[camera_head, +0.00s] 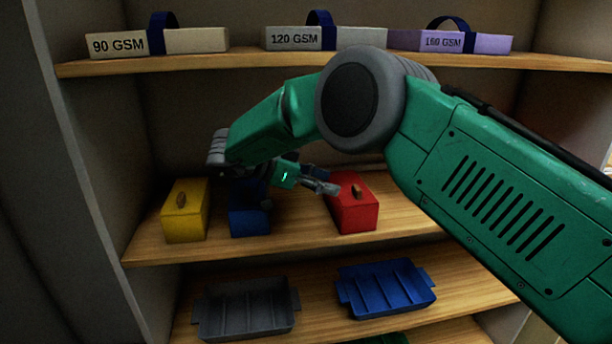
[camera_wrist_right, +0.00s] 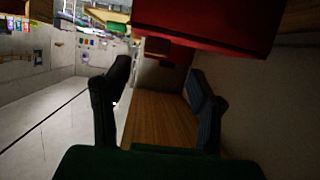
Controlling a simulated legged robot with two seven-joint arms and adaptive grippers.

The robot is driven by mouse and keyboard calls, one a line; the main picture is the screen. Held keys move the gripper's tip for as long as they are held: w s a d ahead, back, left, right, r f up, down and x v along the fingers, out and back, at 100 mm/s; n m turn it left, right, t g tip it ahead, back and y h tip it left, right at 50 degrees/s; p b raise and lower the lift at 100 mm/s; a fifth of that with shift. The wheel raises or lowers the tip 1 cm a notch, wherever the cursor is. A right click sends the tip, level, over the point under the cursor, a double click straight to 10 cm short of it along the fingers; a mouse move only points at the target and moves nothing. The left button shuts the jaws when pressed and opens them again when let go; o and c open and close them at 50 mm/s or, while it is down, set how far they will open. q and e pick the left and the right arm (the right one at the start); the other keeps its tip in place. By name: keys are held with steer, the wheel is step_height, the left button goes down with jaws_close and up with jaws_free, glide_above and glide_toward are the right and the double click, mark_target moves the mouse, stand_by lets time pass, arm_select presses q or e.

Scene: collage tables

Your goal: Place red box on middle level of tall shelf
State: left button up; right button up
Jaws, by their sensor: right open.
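The red box (camera_head: 357,210) with a small brown knob on top sits on the middle level of the tall shelf (camera_head: 290,240), to the right of a blue box and a yellow box. In the right wrist view the red box (camera_wrist_right: 205,22) fills the top, beyond the fingertips. My right gripper (camera_head: 325,187) is just left of the red box at about the height of its top. In the right wrist view its two fingers (camera_wrist_right: 160,85) are spread apart with only shelf board between them. My left gripper is not in view.
A yellow box (camera_head: 184,212) and a blue box (camera_head: 248,212) stand left of the red box. Labelled paper packs (camera_head: 293,38) lie on the level above. A grey tray (camera_head: 246,308) and a blue tray (camera_head: 386,287) lie on the level below. The shelf's left side wall is close to the yellow box.

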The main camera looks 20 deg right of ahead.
steer(key=v, duration=0.6)
steer(key=shift+f, duration=0.1)
stand_by(0.3)
